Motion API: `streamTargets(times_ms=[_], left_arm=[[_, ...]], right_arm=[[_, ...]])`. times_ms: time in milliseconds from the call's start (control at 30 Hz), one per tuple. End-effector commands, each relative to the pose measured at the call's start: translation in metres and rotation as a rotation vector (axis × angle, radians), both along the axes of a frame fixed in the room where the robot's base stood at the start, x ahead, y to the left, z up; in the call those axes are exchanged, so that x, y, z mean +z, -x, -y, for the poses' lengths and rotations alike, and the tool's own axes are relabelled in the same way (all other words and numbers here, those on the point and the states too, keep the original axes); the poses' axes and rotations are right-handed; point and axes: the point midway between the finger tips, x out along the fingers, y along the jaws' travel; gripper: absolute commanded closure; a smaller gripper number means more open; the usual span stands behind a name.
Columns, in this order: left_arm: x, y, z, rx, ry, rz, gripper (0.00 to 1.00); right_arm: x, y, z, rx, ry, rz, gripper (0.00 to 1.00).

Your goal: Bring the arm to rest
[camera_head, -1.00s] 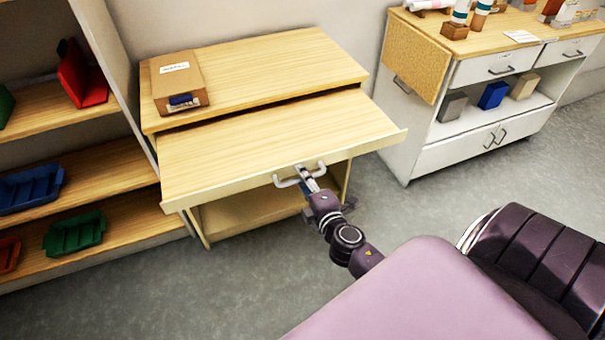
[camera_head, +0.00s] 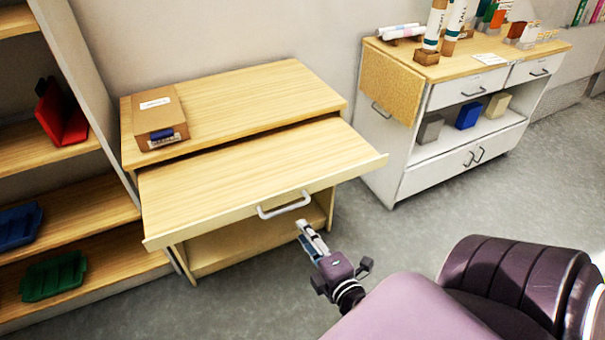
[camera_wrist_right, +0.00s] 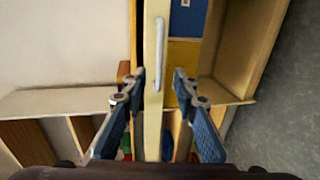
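My right gripper (camera_head: 309,236) is in front of the pulled-out shelf board, a little below and apart from its white handle (camera_head: 284,205). In the right wrist view the gripper's two fingers (camera_wrist_right: 157,84) stand apart with nothing between them touching. The handle (camera_wrist_right: 160,55) shows ahead of the fingers there, on the board's front edge. The wooden desk (camera_head: 240,98) has its sliding board (camera_head: 250,175) extended toward me. My left gripper is not in view.
A cardboard box (camera_head: 158,114) lies on the desk's top left. A shelf unit (camera_head: 60,205) with coloured bins stands at the left. A white cabinet (camera_head: 450,175) stands at the right with bottles on top. Grey floor (camera_head: 420,225) is free between.

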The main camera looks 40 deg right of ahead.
Motion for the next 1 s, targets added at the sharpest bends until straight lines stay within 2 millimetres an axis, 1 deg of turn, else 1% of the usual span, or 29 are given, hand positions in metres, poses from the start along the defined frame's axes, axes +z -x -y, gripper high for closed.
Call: streamTargets(times_ms=[500, 567, 633, 667, 767, 800, 867, 900, 967, 1000], left_arm=[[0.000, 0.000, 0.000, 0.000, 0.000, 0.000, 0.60], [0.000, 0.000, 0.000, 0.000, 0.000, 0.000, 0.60], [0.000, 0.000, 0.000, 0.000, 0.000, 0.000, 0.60], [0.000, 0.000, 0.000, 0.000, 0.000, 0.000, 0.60], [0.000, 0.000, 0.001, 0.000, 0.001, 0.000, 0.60], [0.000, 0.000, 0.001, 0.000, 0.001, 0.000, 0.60], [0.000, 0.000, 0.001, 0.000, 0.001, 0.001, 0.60], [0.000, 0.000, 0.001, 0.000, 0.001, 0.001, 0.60], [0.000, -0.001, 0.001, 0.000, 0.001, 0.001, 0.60], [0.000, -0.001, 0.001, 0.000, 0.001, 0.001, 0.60]], right_arm=[[0.000, 0.000, 0.000, 0.000, 0.000, 0.000, 0.73], [-0.003, 0.000, 0.000, -0.001, -0.007, -0.004, 0.73], [-0.017, 0.001, -0.003, -0.004, -0.039, -0.021, 0.73], [-0.027, 0.001, -0.004, -0.007, -0.061, -0.033, 0.73], [-0.076, 0.007, -0.014, -0.026, -0.179, -0.098, 0.73], [-0.101, 0.011, -0.020, -0.038, -0.239, -0.133, 0.73], [-0.143, 0.021, -0.030, -0.063, -0.335, -0.193, 0.73], [-0.169, 0.029, -0.037, -0.083, -0.400, -0.234, 0.73], [-0.208, 0.044, -0.048, -0.120, -0.491, -0.298, 0.73], [-0.233, 0.055, -0.055, -0.146, -0.547, -0.340, 0.73]])
